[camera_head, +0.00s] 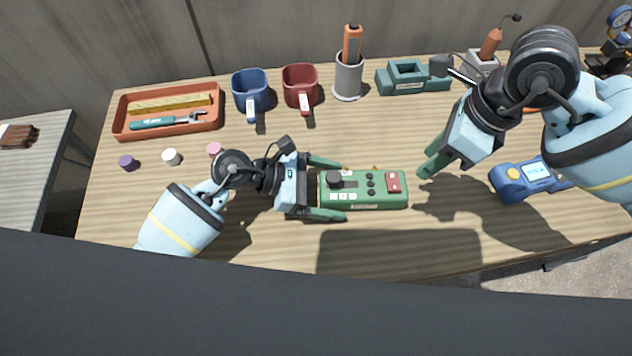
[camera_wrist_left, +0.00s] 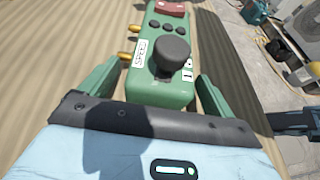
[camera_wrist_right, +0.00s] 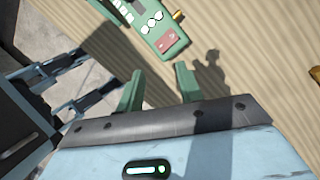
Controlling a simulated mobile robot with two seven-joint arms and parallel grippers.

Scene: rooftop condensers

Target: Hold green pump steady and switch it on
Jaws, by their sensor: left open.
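The green pump (camera_head: 357,190) lies flat on the wooden table, with a black knob at its left end, small black buttons and a red rocker switch (camera_head: 393,182) at its right end. My left gripper (camera_head: 341,189) is open, with one finger along each long side of the pump's left end. In the left wrist view the pump (camera_wrist_left: 160,91) sits between the fingers, with gaps visible. My right gripper (camera_head: 428,168) is right of the pump, above the table, fingers partly apart and empty. In the right wrist view the red switch (camera_wrist_right: 167,42) shows beyond the fingertips.
A blue handheld meter (camera_head: 512,182) lies to the right, partly behind my right arm. Along the back stand an orange tray (camera_head: 118,121), a blue mug (camera_head: 250,88), a red mug (camera_head: 300,84), a grey cup (camera_head: 348,80) and a teal vise-like block (camera_head: 385,82). Small caps lie at left.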

